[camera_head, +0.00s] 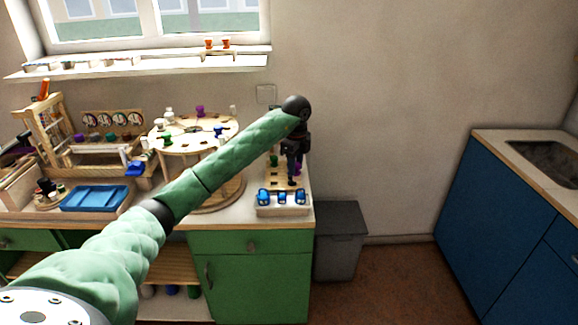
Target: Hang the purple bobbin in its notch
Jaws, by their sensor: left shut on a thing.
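My left gripper (292,180) points down at the right end of the worktop, over a small wooden board with holes (276,184). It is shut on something. A purple bobbin (298,167) shows at its fingers, mostly hidden by the dark gripper. Other purple pieces show: one on the round wooden stand (200,111) and one in the rack at the back left (92,137). I cannot tell which notch belongs to the bobbin. My right gripper is not in view.
A pale tray with blue pieces (283,210) stands at the worktop's front edge, just below the gripper. A green bobbin (273,160) stands behind the board. A blue tray (96,198) and wooden frame (45,125) are at left. A grey bin (340,245) stands right of the green cabinet.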

